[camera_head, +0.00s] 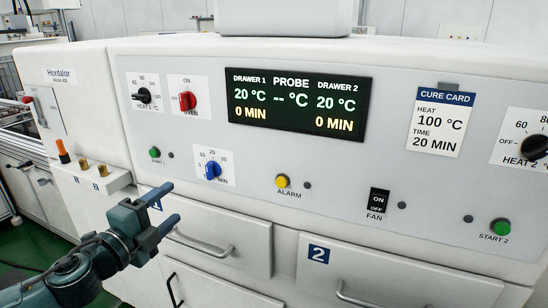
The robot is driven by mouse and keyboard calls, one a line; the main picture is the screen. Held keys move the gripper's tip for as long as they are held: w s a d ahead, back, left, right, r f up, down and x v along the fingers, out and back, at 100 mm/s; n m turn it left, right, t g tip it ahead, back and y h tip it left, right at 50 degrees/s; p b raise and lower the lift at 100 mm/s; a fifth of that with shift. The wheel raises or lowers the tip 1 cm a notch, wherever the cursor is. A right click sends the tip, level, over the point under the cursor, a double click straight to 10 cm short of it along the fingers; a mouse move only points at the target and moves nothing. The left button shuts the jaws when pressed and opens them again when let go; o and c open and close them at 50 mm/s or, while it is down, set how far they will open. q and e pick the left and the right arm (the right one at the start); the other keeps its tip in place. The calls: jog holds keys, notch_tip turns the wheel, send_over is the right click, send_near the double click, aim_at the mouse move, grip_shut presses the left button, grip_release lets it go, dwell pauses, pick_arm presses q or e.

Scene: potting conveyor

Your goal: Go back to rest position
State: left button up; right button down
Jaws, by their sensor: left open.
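My left gripper (162,209) is at the lower left, in front of the oven's white front panel (250,188) and drawer 1. Its two blue fingertips are apart and nothing is between them. They point up and right, below the blue timer knob (212,170), and look clear of it. The left arm (66,280) comes in from the lower left corner. My right gripper is not in view.
Drawer 1 (235,234) and drawer 2 (390,276) look shut, with handles protruding. The display (298,102) reads 20 °C and 0 MIN for both drawers. An orange-tipped plug (62,150) stands on a ledge at left. Green floor (30,246) shows at lower left.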

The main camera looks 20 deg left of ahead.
pick_arm(q)
jog(key=s+d+f+n+g+y+p, duration=0.1)
jog(key=s+f+n+g, duration=0.2)
jog(key=f, duration=0.5)
jog(key=s+f+n+g+y+p, duration=0.1)
jog(key=s+f+n, duration=0.2)
jog(key=f+n, duration=0.35)
jog(key=s+d+f+n+g+h, duration=0.1)
jog(key=s+d+f+n+h, duration=0.1)
jog(key=d+f, duration=0.4)
jog(key=s+d+f+n+g+h+p, duration=0.1)
jog(key=s+d+f+n, duration=0.3)
jog(key=d, duration=1.1)
notch_tip(320, 180, down, 3)
jog(key=shift+s+f+g+h, duration=0.15)
jog(key=shift+s+g+h, duration=0.25)
jog(key=shift+s+g, duration=0.4)
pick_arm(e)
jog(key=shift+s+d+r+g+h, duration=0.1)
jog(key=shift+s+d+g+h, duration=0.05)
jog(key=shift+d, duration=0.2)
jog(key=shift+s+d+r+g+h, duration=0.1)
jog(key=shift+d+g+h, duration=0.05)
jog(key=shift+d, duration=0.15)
pick_arm(q)
jog(key=shift+s+a+n, duration=0.1)
jog(key=shift+n, duration=0.15)
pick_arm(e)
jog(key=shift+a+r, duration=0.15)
